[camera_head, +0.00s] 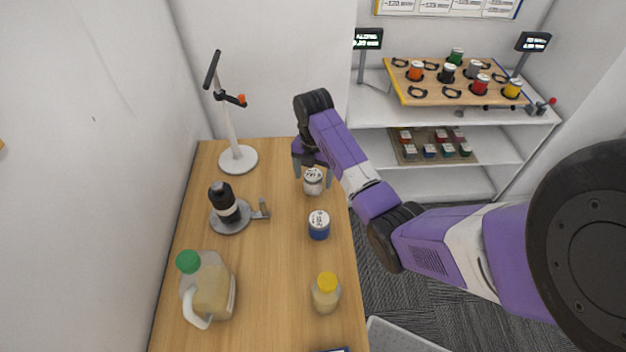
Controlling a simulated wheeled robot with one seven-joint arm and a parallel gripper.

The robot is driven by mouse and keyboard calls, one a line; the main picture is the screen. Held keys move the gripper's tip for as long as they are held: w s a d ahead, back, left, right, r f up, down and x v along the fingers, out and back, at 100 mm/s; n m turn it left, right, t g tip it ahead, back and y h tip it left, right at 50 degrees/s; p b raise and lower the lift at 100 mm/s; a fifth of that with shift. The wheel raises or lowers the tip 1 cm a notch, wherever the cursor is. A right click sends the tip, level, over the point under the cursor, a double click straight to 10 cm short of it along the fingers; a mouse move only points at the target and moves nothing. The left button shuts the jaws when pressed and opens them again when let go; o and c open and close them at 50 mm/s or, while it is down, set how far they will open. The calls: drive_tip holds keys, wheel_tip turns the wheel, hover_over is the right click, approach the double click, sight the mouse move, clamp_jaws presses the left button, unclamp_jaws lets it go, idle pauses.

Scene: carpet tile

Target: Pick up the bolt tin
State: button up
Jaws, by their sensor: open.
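Two small tins stand upright on the wooden table (260,270). One is a whitish-grey tin (313,183) near the table's far right part. The other is a blue tin with a pale lid (319,226), a little nearer. The labels are too small to read, so I cannot tell which is the bolt tin. My gripper (312,173) is open and points down at the whitish-grey tin, with a finger showing on either side of its top. I cannot tell whether the fingers touch it. The blue tin is clear of my gripper.
A lamp-like stand (238,158), a black bottle on a round grey base (225,205), a green-capped jug (208,288) and a yellow-capped bottle (326,293) stand on the table. A white shelf (480,180) holds coloured cans behind. The table's middle is clear.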

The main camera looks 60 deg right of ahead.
drive_tip(key=shift+f, duration=1)
clamp_jaws()
drive_tip(key=shift+r, duration=0.1)
